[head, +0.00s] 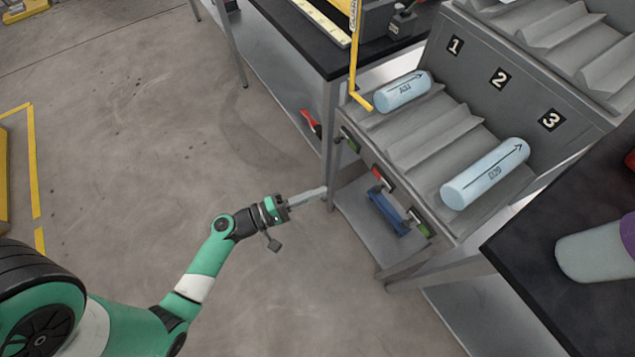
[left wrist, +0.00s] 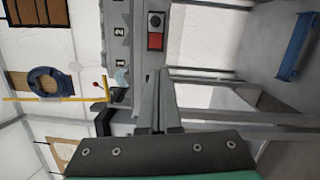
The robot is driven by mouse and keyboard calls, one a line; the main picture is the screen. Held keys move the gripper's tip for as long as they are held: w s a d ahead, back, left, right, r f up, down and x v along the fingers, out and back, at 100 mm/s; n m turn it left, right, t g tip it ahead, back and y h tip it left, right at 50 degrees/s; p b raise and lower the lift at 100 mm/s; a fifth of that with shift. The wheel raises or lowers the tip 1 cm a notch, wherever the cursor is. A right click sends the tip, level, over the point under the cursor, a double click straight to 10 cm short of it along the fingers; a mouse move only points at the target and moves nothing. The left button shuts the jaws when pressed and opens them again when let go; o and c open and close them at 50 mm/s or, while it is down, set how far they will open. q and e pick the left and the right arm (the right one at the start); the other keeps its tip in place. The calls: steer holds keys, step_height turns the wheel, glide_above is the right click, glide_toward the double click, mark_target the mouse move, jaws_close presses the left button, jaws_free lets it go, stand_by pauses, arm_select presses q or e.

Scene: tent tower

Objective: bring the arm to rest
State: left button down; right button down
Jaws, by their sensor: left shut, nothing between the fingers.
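My left arm comes in from the lower left in the head view. My left gripper (head: 322,192) is shut and empty, in the air in front of the grey rack. In the left wrist view its closed fingers (left wrist: 160,105) point toward the rack's front face. My right gripper does not show in either view.
The grey rack (head: 511,101) has slots numbered 1 to 3. A light blue cylinder (head: 402,92) lies in slot 1 and a larger one (head: 486,174) in slot 3. A black-topped table (head: 550,290) stands at the right.

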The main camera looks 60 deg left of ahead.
arm_select(q)
steer(key=shift+s+a, duration=0.2)
steer(key=shift+s, duration=0.15)
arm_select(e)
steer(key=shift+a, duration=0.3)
arm_select(q)
steer(key=shift+w+r, duration=0.1)
steer(key=shift+w, duration=0.1)
